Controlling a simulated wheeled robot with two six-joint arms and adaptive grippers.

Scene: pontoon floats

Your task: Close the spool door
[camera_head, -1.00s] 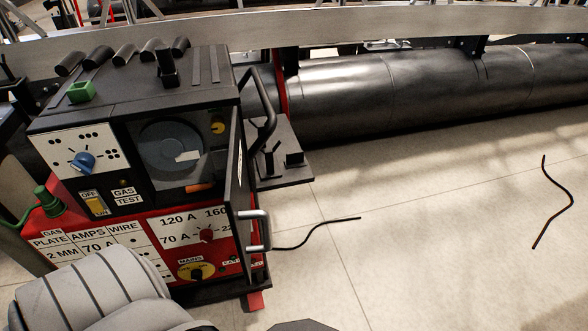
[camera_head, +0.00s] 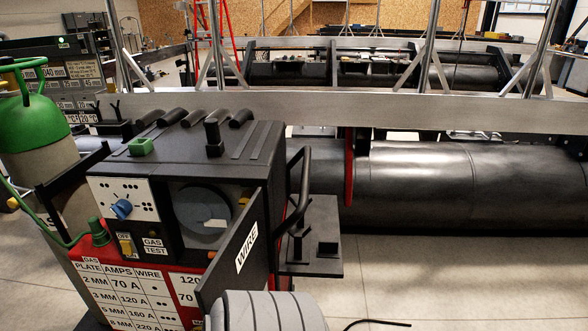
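The spool door (camera_head: 236,251) is a dark panel with a white WIRE label on its outer face. It stands partly open on the right side of the welding machine (camera_head: 231,146), its free edge pointing towards me and to the left. Behind it, the grey-blue wire spool (camera_head: 203,209) shows in the open compartment; the door hides the compartment's lower right. A grey ribbed link of my own arm is at the bottom centre, in front of the door's lower part. Neither of my grippers shows, and I cannot tell whether anything touches the door.
A green-topped gas cylinder (camera_head: 36,122) with a green hose stands at the left. A black shelf (camera_head: 313,262) juts from the machine's right side. A long black pontoon float (camera_head: 430,184) lies behind, below a metal beam (camera_head: 400,112). Floor at lower right is mostly clear, with a cable.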

